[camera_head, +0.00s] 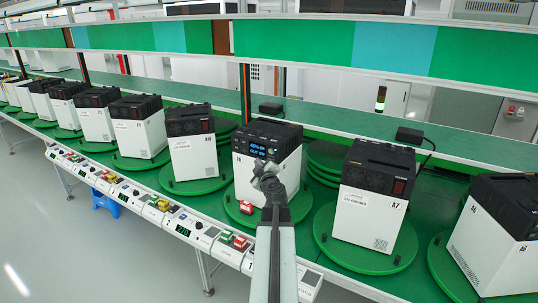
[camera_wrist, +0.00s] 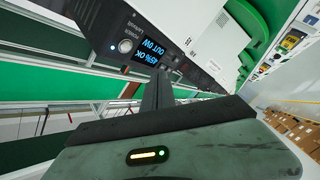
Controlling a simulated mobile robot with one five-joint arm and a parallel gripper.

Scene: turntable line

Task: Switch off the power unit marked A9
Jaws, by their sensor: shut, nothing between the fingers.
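A white power unit with a black top and a lit blue display (camera_head: 265,150) stands on a green turntable at the middle of the head view. The display shows an "ON" line and an "OUT 0W" line; it appears upside down in the wrist view (camera_wrist: 148,56). A round silver button (camera_wrist: 125,46) sits beside the display. This unit's label is too small to read surely, so I cannot confirm A9. My gripper (camera_head: 262,172) is shut and empty, in front of the unit's face just below the display. In the wrist view its fingers (camera_wrist: 158,92) point at the black panel; contact cannot be told.
A unit that seems marked A7 (camera_head: 368,205) stands to the right, another unit (camera_head: 505,230) beyond it. Several similar units, such as this one (camera_head: 192,150), line the bench to the left. A control strip (camera_head: 165,205) with red and green buttons runs along the front edge. A shelf hangs above.

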